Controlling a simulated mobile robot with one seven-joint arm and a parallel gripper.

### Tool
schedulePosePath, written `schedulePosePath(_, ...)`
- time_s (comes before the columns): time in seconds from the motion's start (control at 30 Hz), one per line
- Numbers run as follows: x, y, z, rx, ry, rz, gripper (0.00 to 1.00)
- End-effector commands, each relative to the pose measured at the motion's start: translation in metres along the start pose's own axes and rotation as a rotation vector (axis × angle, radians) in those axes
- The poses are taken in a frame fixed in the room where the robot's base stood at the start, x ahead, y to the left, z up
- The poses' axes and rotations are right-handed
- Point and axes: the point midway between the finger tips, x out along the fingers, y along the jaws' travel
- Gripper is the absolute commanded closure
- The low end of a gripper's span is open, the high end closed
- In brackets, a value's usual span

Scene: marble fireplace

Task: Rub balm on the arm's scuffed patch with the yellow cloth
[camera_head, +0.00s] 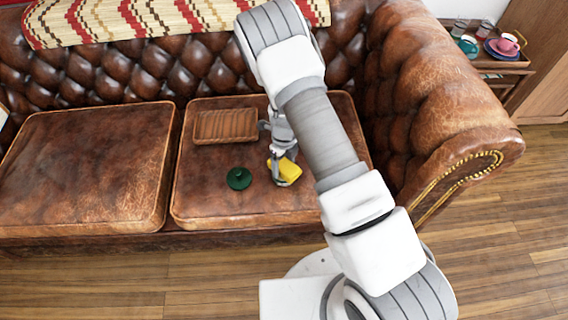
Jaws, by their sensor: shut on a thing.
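My gripper (279,171) is shut on the yellow cloth (289,170), at the right seat cushion (220,207) of the brown leather sofa. I cannot tell whether the cloth touches the cushion. A small dark green round thing (239,178), perhaps the balm pot or its lid, lies on the cushion left of my gripper. The sofa's right arm (432,95) is tufted brown leather with a studded front. I cannot make out a distinct scuffed patch on it. My own arm hides part of the right cushion and the backrest.
A wooden tray (226,127) lies on the right cushion behind the green thing. The left cushion (84,165) is bare. A patterned throw (95,22) covers the backrest top. A side table at upper right bears a pink cup (508,44), a teal item (468,45) and glasses.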

Motion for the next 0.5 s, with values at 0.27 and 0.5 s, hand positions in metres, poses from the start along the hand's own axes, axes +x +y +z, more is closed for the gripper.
schedulePosePath(0.27,0.0039,-0.0001,0.0001,0.0,0.0,0.0,0.64)
schedulePosePath(0.5,0.0068,-0.0001,0.0001,0.0,0.0,0.0,0.64)
